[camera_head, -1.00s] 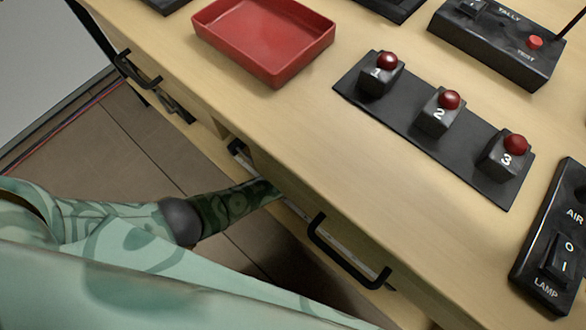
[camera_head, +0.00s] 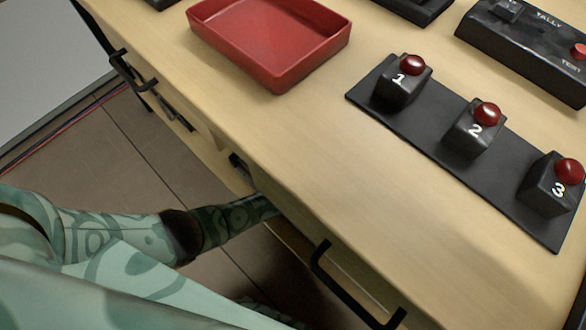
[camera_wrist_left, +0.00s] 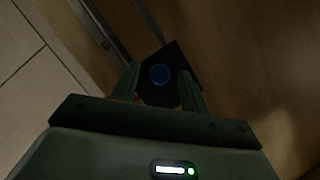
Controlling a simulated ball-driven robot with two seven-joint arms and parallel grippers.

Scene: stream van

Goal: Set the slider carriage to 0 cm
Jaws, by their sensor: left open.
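A dark square block with a blue round face (camera_wrist_left: 159,75), which looks like the slider carriage, is in the left wrist view beside a pale metal rail (camera_wrist_left: 100,32). My left gripper (camera_wrist_left: 160,70) is open, with one finger to each side of the blue face. I cannot tell whether the fingers touch the block. In the head view my left arm reaches under the front edge of the wooden desk (camera_head: 300,190), which hides the gripper and the carriage. No scale marks can be read. My right gripper is not in view.
On the desk are a red tray (camera_head: 270,40), a black panel (camera_head: 420,110) with three numbered red-topped switches and a tally box (camera_head: 530,45). Black handles (camera_head: 350,290) stick out from the desk front. Tiled floor lies to the left.

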